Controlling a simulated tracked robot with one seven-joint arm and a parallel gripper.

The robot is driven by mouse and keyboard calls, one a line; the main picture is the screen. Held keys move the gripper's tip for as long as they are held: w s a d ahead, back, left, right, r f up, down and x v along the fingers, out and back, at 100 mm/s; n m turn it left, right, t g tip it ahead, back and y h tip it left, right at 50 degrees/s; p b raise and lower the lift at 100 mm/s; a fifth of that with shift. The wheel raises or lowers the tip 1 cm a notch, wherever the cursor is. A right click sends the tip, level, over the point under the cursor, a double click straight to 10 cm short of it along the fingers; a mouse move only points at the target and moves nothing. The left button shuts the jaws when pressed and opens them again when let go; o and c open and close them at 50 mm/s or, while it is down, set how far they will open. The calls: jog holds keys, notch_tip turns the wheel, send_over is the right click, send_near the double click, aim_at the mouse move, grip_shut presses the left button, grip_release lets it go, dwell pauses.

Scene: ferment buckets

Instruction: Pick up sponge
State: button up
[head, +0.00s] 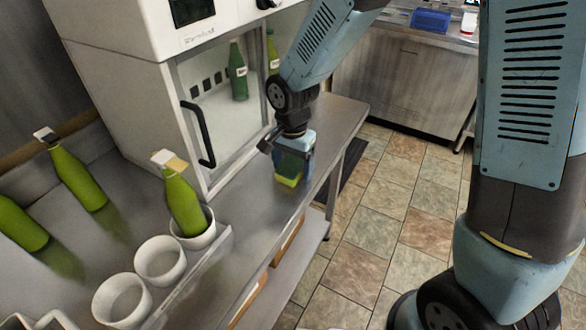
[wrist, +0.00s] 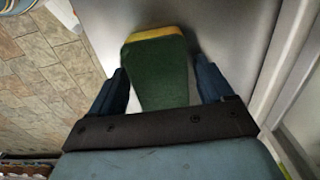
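The sponge (head: 288,172) is a small block, green with a yellow layer. In the head view it is at the steel counter, near its front edge. In the wrist view the green face of the sponge (wrist: 158,72) shows, with a yellow strip along its far edge. My gripper (head: 290,158) points down over the sponge. Its fingers (wrist: 160,85) are apart, one on each side of the sponge, with narrow gaps seeming to show beside it. I cannot tell whether either finger touches it. The near end of the sponge is hidden behind the gripper's dark crossbar.
A white cabinet (head: 120,90) with a black-handled glass door stands behind; green bottles (head: 238,75) are inside. White cups (head: 160,260) and green bottles (head: 183,200) stand at the left. The counter (head: 250,215) is bare around the sponge. Tiled floor (head: 375,225) lies right.

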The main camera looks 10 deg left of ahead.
aim_at(292, 163)
jog(key=c, duration=0.9)
jog(key=shift+r, duration=0.4)
notch_tip(292, 163, up, 3)
jog(key=shift+f, duration=0.15)
jog(key=s+d+r, duration=0.7)
jog(key=s+r, duration=0.2)
jog(key=s, duration=0.3)
jog(key=shift+d+r, duration=0.15)
jog(key=shift+r, duration=0.1)
